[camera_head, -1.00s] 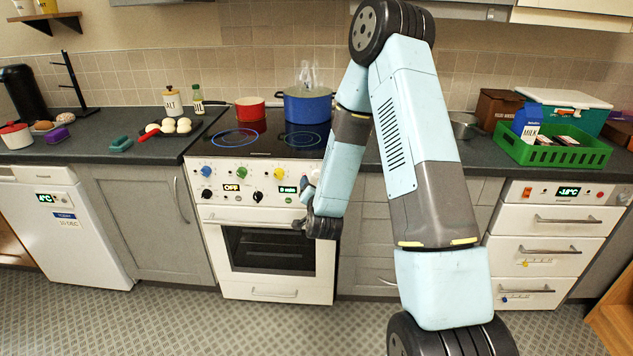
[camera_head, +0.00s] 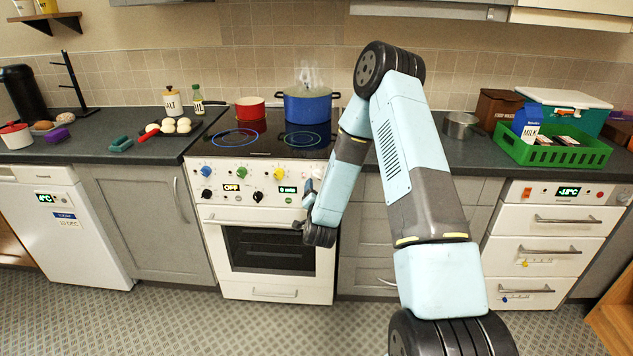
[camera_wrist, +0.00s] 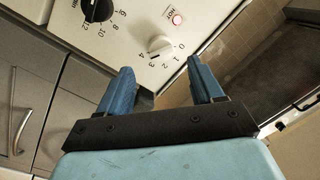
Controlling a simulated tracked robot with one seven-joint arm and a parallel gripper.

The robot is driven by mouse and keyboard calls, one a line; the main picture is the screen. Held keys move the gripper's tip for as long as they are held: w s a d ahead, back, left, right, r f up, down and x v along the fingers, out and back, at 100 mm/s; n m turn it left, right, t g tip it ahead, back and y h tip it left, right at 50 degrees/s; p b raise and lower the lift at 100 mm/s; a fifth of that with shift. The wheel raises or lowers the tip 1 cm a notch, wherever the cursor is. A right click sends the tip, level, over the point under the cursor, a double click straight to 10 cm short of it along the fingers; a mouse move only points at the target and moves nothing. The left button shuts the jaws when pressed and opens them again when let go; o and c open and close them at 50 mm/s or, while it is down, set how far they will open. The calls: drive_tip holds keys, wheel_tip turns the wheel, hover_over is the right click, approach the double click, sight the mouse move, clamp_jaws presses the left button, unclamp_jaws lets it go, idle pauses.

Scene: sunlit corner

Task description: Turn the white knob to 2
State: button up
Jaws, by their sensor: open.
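The white knob (camera_wrist: 160,46) is on the stove's white front panel in the wrist view, with a printed scale from 0 to 4 around its lower side. I cannot tell exactly which number it points to. My gripper (camera_wrist: 160,65) is open, its two blue fingers apart. In the picture, the knob lies just beyond and between the fingertips, with no visible contact.
More coloured knobs, such as a yellow one (camera_head: 279,173), line the panel. A steaming blue pot (camera_head: 307,107) and a red pot (camera_head: 250,108) stand on the hob.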

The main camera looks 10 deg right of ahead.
sight(317, 179)
drive_tip(key=x, duration=0.6)
drive_tip(key=shift+w+d, duration=0.1)
drive_tip(key=shift+w, duration=0.25)
drive_tip(key=c, duration=1)
